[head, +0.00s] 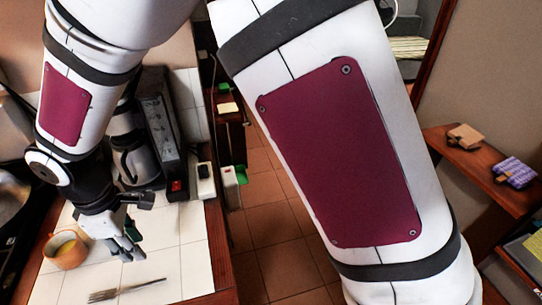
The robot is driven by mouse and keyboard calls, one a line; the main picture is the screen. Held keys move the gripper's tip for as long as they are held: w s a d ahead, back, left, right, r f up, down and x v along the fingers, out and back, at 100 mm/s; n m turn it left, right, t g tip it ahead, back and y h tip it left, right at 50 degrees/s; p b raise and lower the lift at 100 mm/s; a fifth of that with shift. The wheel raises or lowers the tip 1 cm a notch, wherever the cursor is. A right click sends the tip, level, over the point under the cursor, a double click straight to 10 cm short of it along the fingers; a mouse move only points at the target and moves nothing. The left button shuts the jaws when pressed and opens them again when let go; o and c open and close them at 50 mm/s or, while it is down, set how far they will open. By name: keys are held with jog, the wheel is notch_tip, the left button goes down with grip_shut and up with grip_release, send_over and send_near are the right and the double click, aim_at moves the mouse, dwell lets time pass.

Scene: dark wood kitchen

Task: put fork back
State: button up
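The fork (126,290) lies on the white tiled counter (187,262) near the bottom of the head view, with its tines to the left and handle to the right. My gripper (127,247) points down above the counter, a little beyond the fork and apart from it in the picture. Nothing shows between its fingers. The fingers are small and seen at an angle, so their opening is unclear. No holder or drawer for the fork can be made out.
An orange cup (66,250) with yellowish contents stands left of my gripper. A dark box-like appliance (163,130) and a white item with a black top (204,180) stand farther back. Wooden shelves (480,165) with small items are at right. The tiled floor (262,200) is clear.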

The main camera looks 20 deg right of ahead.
jog(key=d+r+m+t, duration=0.2)
jog(key=d+r+m, duration=0.5)
jog(key=d+r, duration=0.95)
jog(key=s+d+r+m+t, duration=0.1)
jog(key=s+d+r+m, duration=0.1)
jog(key=s+d+m, duration=0.2)
jog(key=s+d+r+m+t, duration=0.2)
jog(key=s+d+m, duration=0.3)
jog(key=d, duration=0.7)
jog(key=shift+s+r, duration=0.6)
jog(key=shift+s, duration=0.8)
